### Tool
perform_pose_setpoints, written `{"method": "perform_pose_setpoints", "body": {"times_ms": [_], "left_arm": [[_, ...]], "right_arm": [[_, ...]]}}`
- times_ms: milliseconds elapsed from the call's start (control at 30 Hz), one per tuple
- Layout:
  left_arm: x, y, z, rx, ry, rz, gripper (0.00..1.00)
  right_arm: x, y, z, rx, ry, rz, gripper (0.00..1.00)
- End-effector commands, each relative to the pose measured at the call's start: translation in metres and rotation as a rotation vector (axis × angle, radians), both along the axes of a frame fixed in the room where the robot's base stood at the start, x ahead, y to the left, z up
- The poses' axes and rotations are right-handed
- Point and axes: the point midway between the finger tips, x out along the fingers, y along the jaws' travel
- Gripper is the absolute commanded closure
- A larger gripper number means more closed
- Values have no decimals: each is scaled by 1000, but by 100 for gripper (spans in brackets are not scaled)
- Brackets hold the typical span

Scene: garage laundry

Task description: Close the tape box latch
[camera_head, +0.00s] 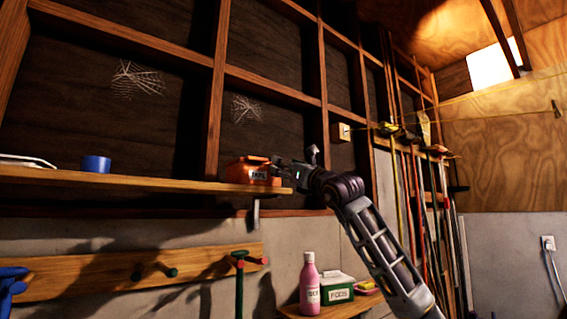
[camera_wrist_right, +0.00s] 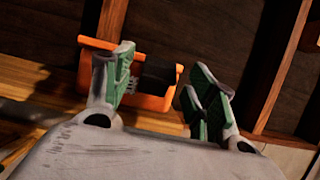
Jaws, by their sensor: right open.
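The orange tape box (camera_head: 240,173) stands near the right end of the wooden shelf, with a white label on its front. My right gripper (camera_head: 280,165) is at the right side of the box, its arm reaching up from the lower right. In the right wrist view, an orange part of the box (camera_wrist_right: 150,102) shows between the green-padded fingers of my open gripper (camera_wrist_right: 160,88). The left finger overlaps the box in the picture; whether it touches I cannot tell. The latch cannot be made out clearly.
The shelf (camera_head: 130,181) also bears a blue roll (camera_head: 96,164) and a white item (camera_head: 28,160) at left. Below are a peg rail (camera_head: 100,283), a pink bottle (camera_head: 309,285) and a green box (camera_head: 337,289). Long-handled tools stand to the right. Studs back the shelf.

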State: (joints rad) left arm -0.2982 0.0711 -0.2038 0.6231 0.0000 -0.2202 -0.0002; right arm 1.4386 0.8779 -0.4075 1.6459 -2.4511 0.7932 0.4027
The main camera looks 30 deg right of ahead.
Motion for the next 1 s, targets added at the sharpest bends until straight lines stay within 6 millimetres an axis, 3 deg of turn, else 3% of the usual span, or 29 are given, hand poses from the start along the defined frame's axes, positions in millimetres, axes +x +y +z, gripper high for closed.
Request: {"method": "perform_pose_setpoints", "body": {"times_ms": [233, 600, 967, 1000], "left_arm": [[-1, 9, 7, 10, 2, 2, 29], [-3, 12, 7, 12, 5, 3, 29], [-4, 11, 7, 11, 5, 1, 29], [-4, 10, 7, 11, 5, 0, 29]], "right_arm": [[13, 1, 7, 1, 0, 1, 43], [16, 2, 7, 0, -1, 1, 43], [15, 2, 7, 0, -1, 1, 88], [15, 2, 6, 0, -1, 1, 88]]}}
